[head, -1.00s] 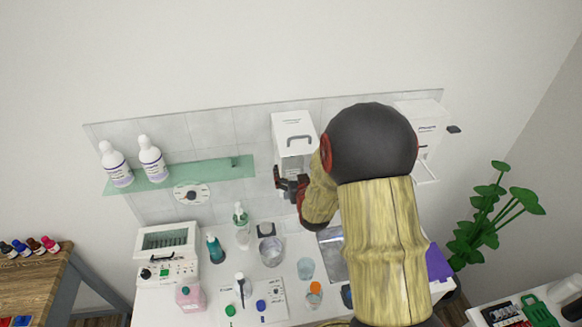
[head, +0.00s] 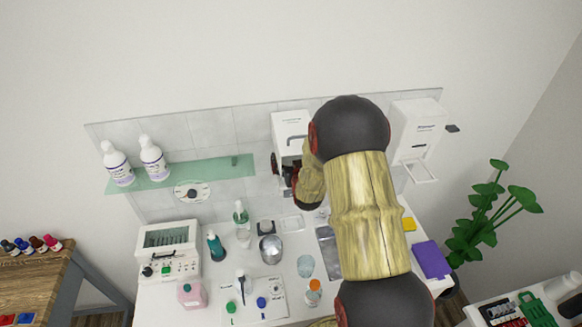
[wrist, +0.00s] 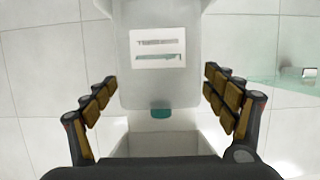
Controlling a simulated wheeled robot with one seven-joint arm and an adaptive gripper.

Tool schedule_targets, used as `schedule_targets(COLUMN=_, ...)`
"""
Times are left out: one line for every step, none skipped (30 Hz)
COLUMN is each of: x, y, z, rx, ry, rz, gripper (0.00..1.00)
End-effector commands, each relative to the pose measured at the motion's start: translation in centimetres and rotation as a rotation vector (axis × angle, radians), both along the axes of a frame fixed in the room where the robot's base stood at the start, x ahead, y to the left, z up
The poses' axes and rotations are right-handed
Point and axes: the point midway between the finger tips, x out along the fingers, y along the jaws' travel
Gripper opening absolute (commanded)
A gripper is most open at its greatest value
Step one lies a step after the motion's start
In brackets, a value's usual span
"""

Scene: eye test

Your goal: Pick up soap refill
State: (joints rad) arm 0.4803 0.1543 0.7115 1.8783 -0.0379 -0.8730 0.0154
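A pale translucent container with a white label and a teal tip, which looks like the soap refill (wrist: 160,85), is in the middle of the wrist view. It hangs in front of a light tiled wall, inside or just before a white housing. My gripper (wrist: 160,78) is open, with one finger on each side of the container and visible gaps between. No contact shows. In the head view my gripper (head: 285,167) is at the white wall dispenser (head: 290,124) with a grey handle. My arm hides the refill there.
A second white dispenser (head: 415,130) hangs on the right. A green glass shelf (head: 205,172) with two white bottles is on the left. The white table (head: 215,300) below holds a metal cup (head: 270,248), a pump bottle (head: 241,222) and several small containers.

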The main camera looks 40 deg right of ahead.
Motion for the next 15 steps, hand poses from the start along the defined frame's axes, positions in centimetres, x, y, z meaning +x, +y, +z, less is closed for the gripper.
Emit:
schedule_targets(x=-0.01, y=0.00, z=0.00, rx=0.000, ry=0.000, rz=0.000, gripper=0.83)
schedule_targets(x=-0.01, y=0.00, z=0.01, rx=0.000, ry=0.000, rz=0.000, gripper=0.81)
schedule_targets(x=-0.01, y=0.01, z=0.02, rx=0.000, ry=0.000, rz=0.000, gripper=0.79)
schedule_targets(x=-0.01, y=0.01, z=0.02, rx=0.000, ry=0.000, rz=0.000, gripper=0.77)
schedule_targets(x=-0.01, y=0.01, z=0.02, rx=0.000, ry=0.000, rz=0.000, gripper=0.75)
schedule_targets(x=-0.01, y=0.01, z=0.03, rx=0.000, ry=0.000, rz=0.000, gripper=0.73)
schedule_targets(x=-0.01, y=0.01, z=0.02, rx=0.000, ry=0.000, rz=0.000, gripper=0.71)
schedule_targets(x=-0.01, y=0.01, z=0.02, rx=0.000, ry=0.000, rz=0.000, gripper=0.69)
schedule_targets(x=-0.01, y=0.01, z=0.02, rx=0.000, ry=0.000, rz=0.000, gripper=0.67)
schedule_targets(x=-0.02, y=0.01, z=0.03, rx=0.000, ry=0.000, rz=0.000, gripper=0.66)
schedule_targets(x=-0.02, y=0.01, z=0.03, rx=0.000, ry=0.000, rz=0.000, gripper=0.64)
schedule_targets(x=-0.02, y=0.01, z=0.03, rx=0.000, ry=0.000, rz=0.000, gripper=0.62)
schedule_targets(x=-0.02, y=0.01, z=0.03, rx=0.000, ry=0.000, rz=0.000, gripper=0.60)
schedule_targets(x=-0.02, y=0.01, z=0.03, rx=0.000, ry=0.000, rz=0.000, gripper=0.58)
schedule_targets(x=-0.02, y=0.01, z=0.03, rx=0.000, ry=0.000, rz=0.000, gripper=0.56)
